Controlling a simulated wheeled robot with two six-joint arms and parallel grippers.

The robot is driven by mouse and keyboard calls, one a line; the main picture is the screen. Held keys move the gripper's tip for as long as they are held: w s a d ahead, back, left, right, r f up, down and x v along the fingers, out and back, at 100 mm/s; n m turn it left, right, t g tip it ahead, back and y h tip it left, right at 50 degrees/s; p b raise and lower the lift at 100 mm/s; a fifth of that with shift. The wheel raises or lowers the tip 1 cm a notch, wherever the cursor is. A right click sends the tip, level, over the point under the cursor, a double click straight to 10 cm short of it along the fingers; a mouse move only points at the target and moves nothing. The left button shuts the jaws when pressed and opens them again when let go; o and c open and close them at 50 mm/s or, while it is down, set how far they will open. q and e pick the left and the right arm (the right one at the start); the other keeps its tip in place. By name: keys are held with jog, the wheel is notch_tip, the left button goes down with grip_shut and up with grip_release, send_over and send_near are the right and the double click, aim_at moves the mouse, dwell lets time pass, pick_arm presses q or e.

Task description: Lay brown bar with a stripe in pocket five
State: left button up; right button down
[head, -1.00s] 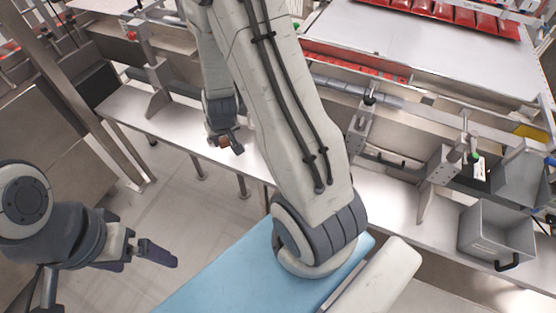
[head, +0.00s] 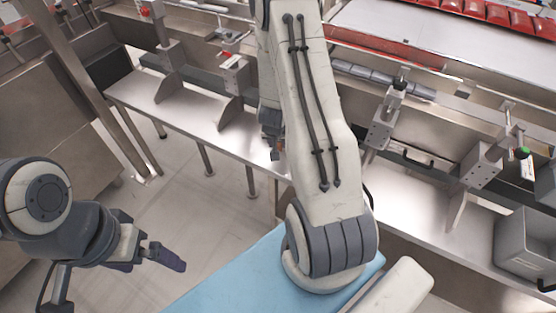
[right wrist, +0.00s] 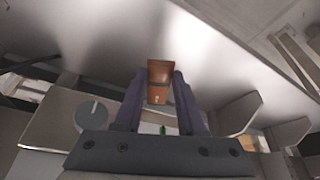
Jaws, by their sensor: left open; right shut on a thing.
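In the right wrist view a brown bar (right wrist: 159,74) with a thin band across it sits between the two dark fingers of my right gripper (right wrist: 158,84), which is shut on it. In the head view my right gripper (head: 270,147) is partly hidden behind my right arm, above the steel bench, and I cannot make the bar out clearly there. My left gripper (head: 160,256) is open and empty at the lower left, over the floor. I cannot pick out pocket five in either view.
A steel bench (head: 190,115) with upright brackets runs across the middle. Red packs (head: 485,12) lie in a row at the upper right. A grey bin (head: 525,240) stands at the right edge. A light blue surface (head: 230,280) lies below my right arm.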

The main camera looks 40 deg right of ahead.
jog(key=shift+f+b, duration=0.3)
jog(key=shift+f, duration=2.45)
jog(key=shift+f, duration=0.15)
jog(key=c, duration=0.5)
grip_release()
jog(key=shift+r, duration=0.2)
jog(key=p+v, duration=0.2)
jog(key=v, duration=1)
